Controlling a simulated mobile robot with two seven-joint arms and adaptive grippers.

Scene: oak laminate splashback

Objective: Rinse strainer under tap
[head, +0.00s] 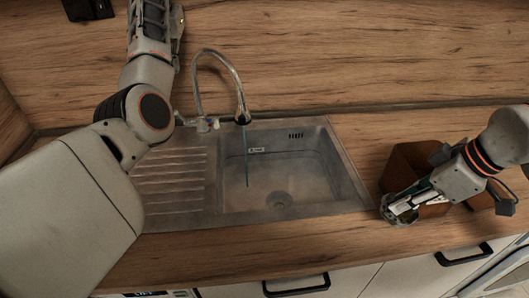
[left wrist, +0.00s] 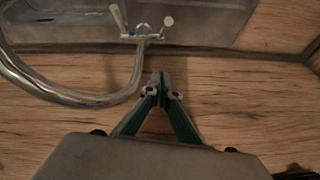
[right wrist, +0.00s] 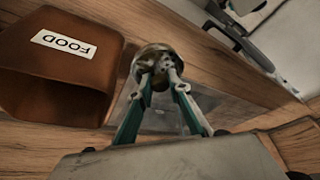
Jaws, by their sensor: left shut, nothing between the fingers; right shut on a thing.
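The tap (head: 222,66) arches over the sink (head: 345,180), and a thin blue stream of water (head: 246,160) falls from its spout into the basin. My right gripper (head: 402,208) is to the right of the sink above the counter. In the right wrist view it (right wrist: 160,84) is shut on a small round metal strainer (right wrist: 152,56); the strainer is hard to make out in the head view. My left gripper (left wrist: 160,80) is shut and empty in front of the wooden splashback, near the tap's curved pipe (left wrist: 65,95). Its fingertips are not clear in the head view.
A brown box (head: 405,165), labelled FOOD in the right wrist view (right wrist: 50,85), stands on the counter beside my right gripper. The ribbed drainboard (head: 175,185) left of the basin is clear. Cabinet handles (head: 296,286) line the front below the counter edge.

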